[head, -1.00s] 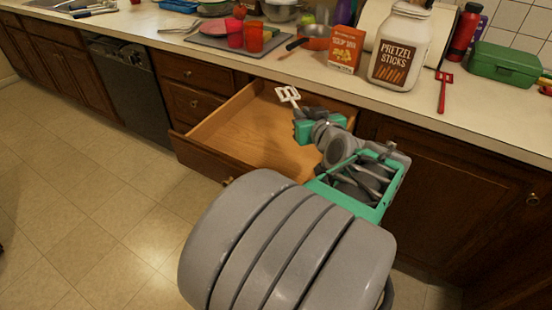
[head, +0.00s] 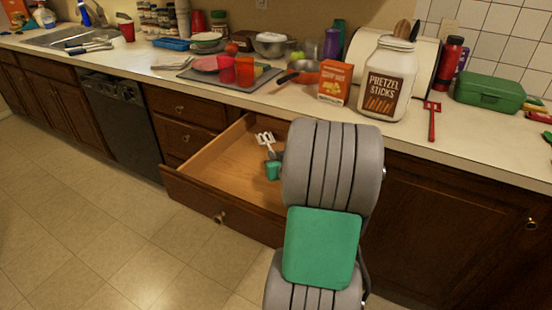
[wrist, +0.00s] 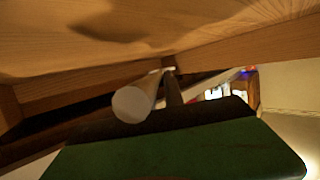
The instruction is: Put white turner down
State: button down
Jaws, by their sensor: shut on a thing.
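The white turner (head: 265,139) has a slotted head and shows over the inside of the open wooden drawer (head: 215,166). My gripper (head: 274,156) is shut on the turner, its hand partly hidden behind my grey arm. In the wrist view the round pale end of the turner's handle (wrist: 132,104) sticks out beside a dark finger, above my green hand. The drawer's wooden surface fills the top of that view, close by. I cannot tell whether the turner touches the drawer floor.
The counter above holds a pretzel sticks jar (head: 388,80), an orange box (head: 335,83), a red slotted turner (head: 431,118), a green case (head: 488,92) and a grey board (head: 205,76) with red cups. The visible drawer floor is clear.

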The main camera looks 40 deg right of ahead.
jog(key=shift+f, duration=0.15)
jog(key=shift+f+b, duration=0.35)
jog(key=shift+b, duration=0.05)
jog(key=shift+f+b, duration=0.3)
jog(key=shift+b, duration=0.15)
jog(key=c, duration=1.4)
grip_release()
jog(key=shift+f, duration=0.1)
jog(key=shift+c, duration=0.2)
jog(key=shift+s, duration=0.1)
jog(key=shift+a+r+p, duration=0.1)
jog(key=shift+r+p, duration=0.3)
jog(key=shift+p, duration=0.15)
jog(key=shift+r+p, duration=0.55)
jog(key=shift+p, duration=0.15)
jog(key=v, duration=0.7)
jog(key=shift+s+f+b, duration=0.15)
jog(key=shift+f+b, duration=0.05)
jog(key=shift+b, duration=0.2)
